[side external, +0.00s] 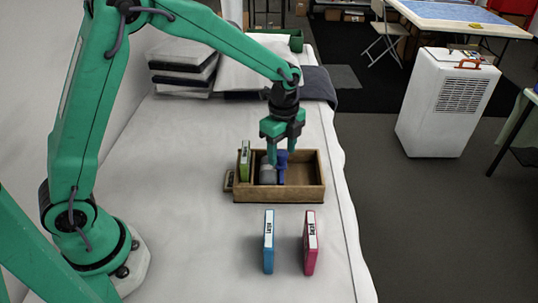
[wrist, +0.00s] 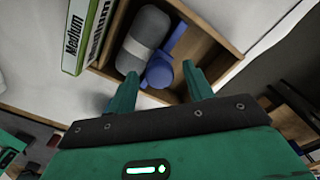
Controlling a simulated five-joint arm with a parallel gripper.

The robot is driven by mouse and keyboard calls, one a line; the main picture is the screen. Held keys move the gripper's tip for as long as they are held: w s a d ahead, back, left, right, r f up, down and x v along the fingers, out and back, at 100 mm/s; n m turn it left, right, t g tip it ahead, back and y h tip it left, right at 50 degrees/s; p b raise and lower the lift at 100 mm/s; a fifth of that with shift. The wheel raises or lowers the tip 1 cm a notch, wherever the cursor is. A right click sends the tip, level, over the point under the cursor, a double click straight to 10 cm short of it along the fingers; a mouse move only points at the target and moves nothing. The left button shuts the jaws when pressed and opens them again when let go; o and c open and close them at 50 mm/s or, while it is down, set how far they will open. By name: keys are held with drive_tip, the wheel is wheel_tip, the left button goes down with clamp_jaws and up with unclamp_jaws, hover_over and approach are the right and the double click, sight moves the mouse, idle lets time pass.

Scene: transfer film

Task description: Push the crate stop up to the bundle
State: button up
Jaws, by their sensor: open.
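The open wooden crate (side external: 308,193) sits on the white-covered table; its wood also shows in the wrist view (wrist: 208,57). The bundle, a grey roll with a lighter band (side external: 267,174), lies inside, left of the blue crate stop (side external: 282,169). In the wrist view the bundle (wrist: 146,32) lies close beside the stop (wrist: 160,70); I cannot tell whether they touch. A green case marked "Medium" (side external: 245,162) stands upright at the crate's left end. My gripper (wrist: 160,88) is open, pointing down over the stop, its fingers on either side of the stop's rounded part.
A blue case (side external: 268,242) and a pink case (side external: 310,243) stand upright in front of the crate. A small grey object (side external: 229,181) lies against its left side. Folded dark cloth (side external: 318,86) and stacked pads (side external: 183,65) lie behind. The crate's right part is empty.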

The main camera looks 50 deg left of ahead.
drive_tip(key=shift+r, duration=3.9)
drive_tip(key=shift+s+a+r+n, duration=0.15)
drive_tip(key=shift+s+r+n, duration=0.2)
drive_tip(key=shift+r, duration=0.1)
drive_tip(key=s+a+r+n+t, duration=0.35)
drive_tip(key=s+r+n, duration=0.45)
drive_tip(key=s, duration=0.3)
drive_tip(key=s+a+n+t, duration=0.2)
drive_tip(key=s+a+n, duration=0.1)
drive_tip(key=s+n, duration=0.6)
drive_tip(key=shift+s+a+f, duration=0.25)
drive_tip(key=shift+s+f, duration=0.15)
drive_tip(key=shift+s, duration=0.9)
